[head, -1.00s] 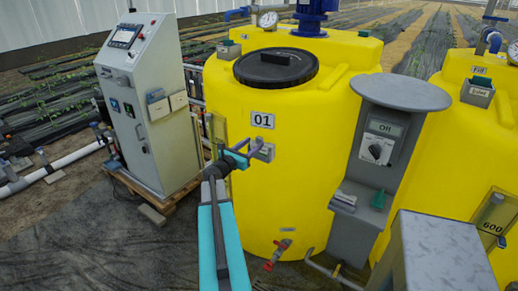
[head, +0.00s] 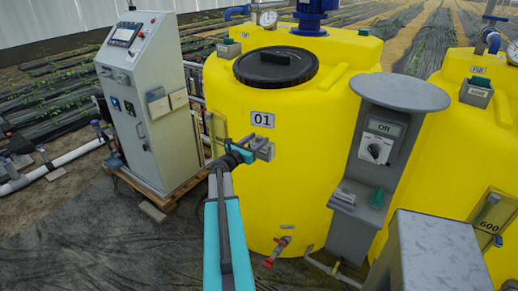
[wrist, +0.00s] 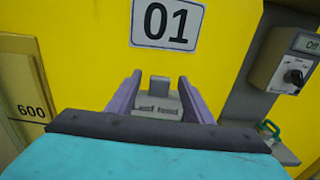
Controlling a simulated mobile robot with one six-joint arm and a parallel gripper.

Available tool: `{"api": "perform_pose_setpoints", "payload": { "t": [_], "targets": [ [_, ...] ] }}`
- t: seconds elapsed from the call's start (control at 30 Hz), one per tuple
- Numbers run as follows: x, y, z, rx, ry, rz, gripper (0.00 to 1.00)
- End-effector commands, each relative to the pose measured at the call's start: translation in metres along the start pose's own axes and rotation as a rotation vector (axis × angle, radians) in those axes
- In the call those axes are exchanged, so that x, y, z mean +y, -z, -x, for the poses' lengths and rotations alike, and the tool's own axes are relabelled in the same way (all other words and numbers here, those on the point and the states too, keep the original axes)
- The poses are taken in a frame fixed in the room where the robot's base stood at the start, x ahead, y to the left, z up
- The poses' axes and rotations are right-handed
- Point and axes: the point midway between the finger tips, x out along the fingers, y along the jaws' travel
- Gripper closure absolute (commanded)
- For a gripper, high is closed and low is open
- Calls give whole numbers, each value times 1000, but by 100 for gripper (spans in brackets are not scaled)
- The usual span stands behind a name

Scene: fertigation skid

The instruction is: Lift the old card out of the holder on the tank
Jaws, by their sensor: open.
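The yellow tank (head: 290,195) carries a white plate marked 01 (head: 262,119). Below the plate, a small grey holder (head: 266,152) is fixed to the tank wall, partly hidden by my gripper (head: 254,146). In the wrist view the holder (wrist: 158,103) shows between my two purple fingers, with a grey upright piece at its back. I cannot tell whether that piece is the old card. My gripper (wrist: 160,85) is open, one finger on each side of the holder. I cannot tell whether the fingers touch anything.
A grey post with a round top (head: 400,93) and a dial box (head: 378,143) stands right of the holder, with a small shelf (head: 350,197) below. A control cabinet (head: 150,110) stands at left. A red-handled valve (head: 275,252) sits low on the tank.

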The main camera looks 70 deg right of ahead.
Motion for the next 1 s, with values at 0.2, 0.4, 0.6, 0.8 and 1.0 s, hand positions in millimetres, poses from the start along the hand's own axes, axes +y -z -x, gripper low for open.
{"api": "perform_pose_setpoints", "payload": {
  "t": [0.2, 0.4, 0.6, 0.8, 1.0],
  "targets": [
    [0, 0, 0, 0, 0, 0, 80],
    [0, 0, 0, 0, 0, 0, 100],
    [0, 0, 0, 0, 0, 0, 100],
    [0, -4, 0, 0, 0, -1, 100],
    [0, -15, 1, -2, 0, -1, 100]
  ]
}}
